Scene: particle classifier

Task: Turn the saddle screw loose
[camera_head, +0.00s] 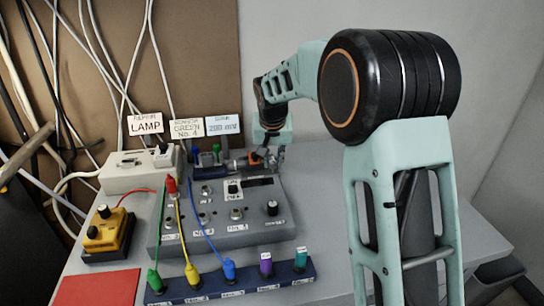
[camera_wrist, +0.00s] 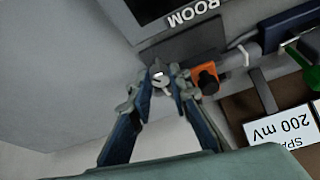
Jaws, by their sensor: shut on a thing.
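My gripper (camera_wrist: 161,86) is shut on a small pale metal piece, which looks like the saddle screw (camera_wrist: 159,73), between its fingertips. The fingers hide most of the screw, so I cannot tell how far it is turned. Beside it is an orange block (camera_wrist: 205,73) with a black knob (camera_wrist: 208,84). In the head view, my gripper (camera_head: 273,156) is at the right end of the rail assembly behind the grey control panel (camera_head: 200,245). The orange block (camera_head: 236,163) is just left of it, and the screw is too small to make out there.
Cards reading LAMP (camera_head: 147,124), GREEN No. 4 (camera_head: 187,128) and 200 mV (camera_head: 223,124) stand behind the panel. A yellow box (camera_head: 108,235), red mat (camera_head: 95,288) and blue socket strip (camera_head: 215,284) with colored plugs lie in front. Green, yellow and blue cables cross the panel.

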